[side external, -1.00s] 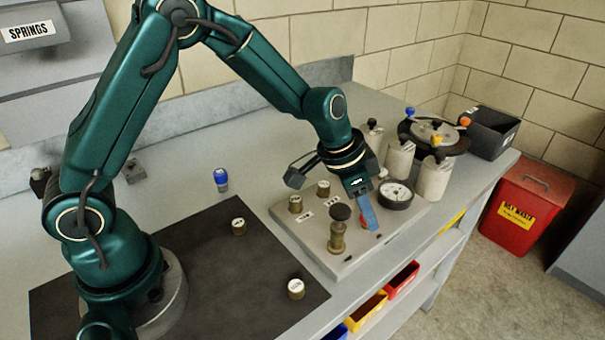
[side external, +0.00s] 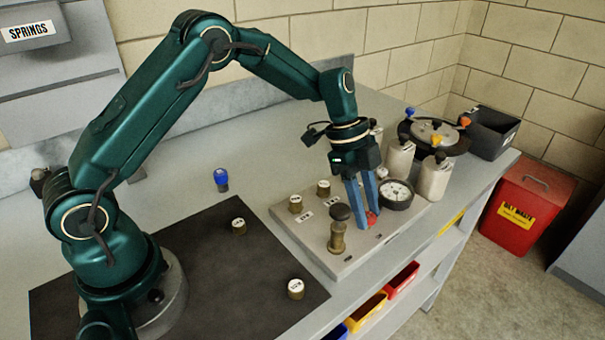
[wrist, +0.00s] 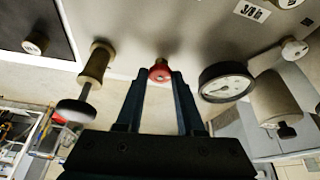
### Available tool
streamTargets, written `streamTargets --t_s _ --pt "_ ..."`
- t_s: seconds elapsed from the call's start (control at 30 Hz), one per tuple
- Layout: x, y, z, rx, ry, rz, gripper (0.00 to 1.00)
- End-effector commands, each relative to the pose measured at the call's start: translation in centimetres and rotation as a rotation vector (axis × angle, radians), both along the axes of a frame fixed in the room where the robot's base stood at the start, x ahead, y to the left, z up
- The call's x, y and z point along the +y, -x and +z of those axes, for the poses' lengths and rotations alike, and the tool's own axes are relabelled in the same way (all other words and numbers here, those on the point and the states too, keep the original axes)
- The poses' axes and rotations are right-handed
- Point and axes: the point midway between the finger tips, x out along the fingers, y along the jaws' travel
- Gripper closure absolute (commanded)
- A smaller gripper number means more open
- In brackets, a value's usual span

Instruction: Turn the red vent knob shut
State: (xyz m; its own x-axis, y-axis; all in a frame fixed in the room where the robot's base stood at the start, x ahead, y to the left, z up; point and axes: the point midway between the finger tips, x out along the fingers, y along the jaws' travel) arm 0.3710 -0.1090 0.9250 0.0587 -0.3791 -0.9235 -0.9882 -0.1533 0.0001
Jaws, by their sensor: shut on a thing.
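The red vent knob (side external: 371,218) sits low on the grey panel plate (side external: 345,266), to the right of a brass post with a black top. My gripper (side external: 367,222) points down at it with its blue fingers on either side of the knob. In the wrist view the red knob (wrist: 159,73) lies between the two fingertips (wrist: 157,78), and the gripper is shut on it. The fingers hide part of the knob in the side view.
The brass post with black top (side external: 338,230) stands close left of my fingers. A round gauge (side external: 396,194) and a pale canister (side external: 433,178) are close on the right. Two small brass caps (side external: 323,188) stand behind.

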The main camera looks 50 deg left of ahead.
Motion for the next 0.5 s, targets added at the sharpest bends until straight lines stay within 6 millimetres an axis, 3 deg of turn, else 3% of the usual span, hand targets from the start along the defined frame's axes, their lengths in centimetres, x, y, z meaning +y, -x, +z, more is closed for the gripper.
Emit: streamTargets --t_s 0.5 --pt "0.12 -0.35 -0.10 0.000 -0.005 -0.446 1.00"
